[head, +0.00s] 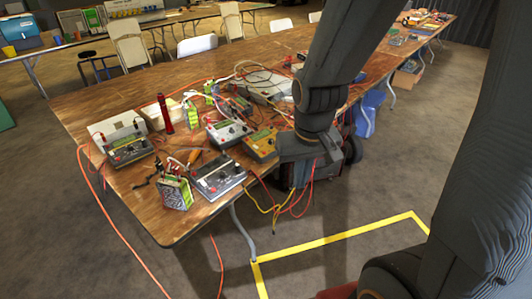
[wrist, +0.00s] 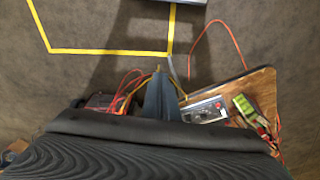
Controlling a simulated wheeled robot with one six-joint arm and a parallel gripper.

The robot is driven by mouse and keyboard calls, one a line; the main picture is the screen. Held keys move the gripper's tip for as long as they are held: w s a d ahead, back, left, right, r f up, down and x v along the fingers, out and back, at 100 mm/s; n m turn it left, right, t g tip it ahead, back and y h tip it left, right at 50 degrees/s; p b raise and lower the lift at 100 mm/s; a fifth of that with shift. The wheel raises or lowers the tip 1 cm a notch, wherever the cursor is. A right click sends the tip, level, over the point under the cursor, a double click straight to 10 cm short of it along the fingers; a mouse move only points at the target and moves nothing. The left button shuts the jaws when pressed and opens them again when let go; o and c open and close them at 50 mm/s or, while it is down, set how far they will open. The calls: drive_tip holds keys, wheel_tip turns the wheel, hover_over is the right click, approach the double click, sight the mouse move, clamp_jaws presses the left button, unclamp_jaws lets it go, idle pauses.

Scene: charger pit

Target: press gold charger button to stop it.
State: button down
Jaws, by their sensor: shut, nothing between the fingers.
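The gold charger (head: 261,145) sits on the wooden table (head: 190,222) near its front edge, with a display and dark controls on its face. My gripper (head: 291,150) is just right of it in the head view, close to its right side. I cannot tell whether they touch. In the wrist view my gripper (wrist: 159,72) is shut with empty fingers, pointing away over the floor. The gold charger does not show clearly in the wrist view. Its button is too small to make out.
Silver chargers (head: 220,178) (head: 228,131) stand left of the gold one, and one also shows in the wrist view (wrist: 205,111). A green battery pack (head: 174,192) is at the front corner. Red and yellow cables (head: 266,207) hang off the edge. Yellow floor tape (head: 330,238) marks clear floor.

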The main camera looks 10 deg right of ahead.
drive_tip(key=w+f+m+t+y, duration=0.1)
drive_tip(key=w+m+t, duration=0.1)
drive_tip(key=w, duration=0.8)
drive_tip(key=w+f+m+t+y, duration=0.1)
drive_tip(key=w+t, duration=0.3)
drive_tip(key=w, duration=0.6)
drive_tip(key=w+f+m+t+y, duration=0.1)
drive_tip(key=w+f+m+t, duration=0.1)
drive_tip(key=w, duration=0.8)
drive_tip(key=shift+w+f+m+t, duration=0.3)
drive_tip(key=shift+f+m+t, duration=0.15)
drive_tip(key=shift+m, duration=0.25)
drive_tip(key=shift+d, duration=0.1)
drive_tip(key=shift+f, duration=0.1)
drive_tip(key=b, duration=0.6)
hover_over(264, 152)
drive_tip(key=s, duration=0.2)
wheel_tip(264, 152, down, 7)
drive_tip(key=shift+d+f+b, duration=0.35)
drive_tip(key=shift+f+b, duration=0.1)
drive_tip(key=shift+f, duration=0.3)
drive_tip(key=shift+f, duration=0.1)
drive_tip(key=shift+f, duration=0.35)
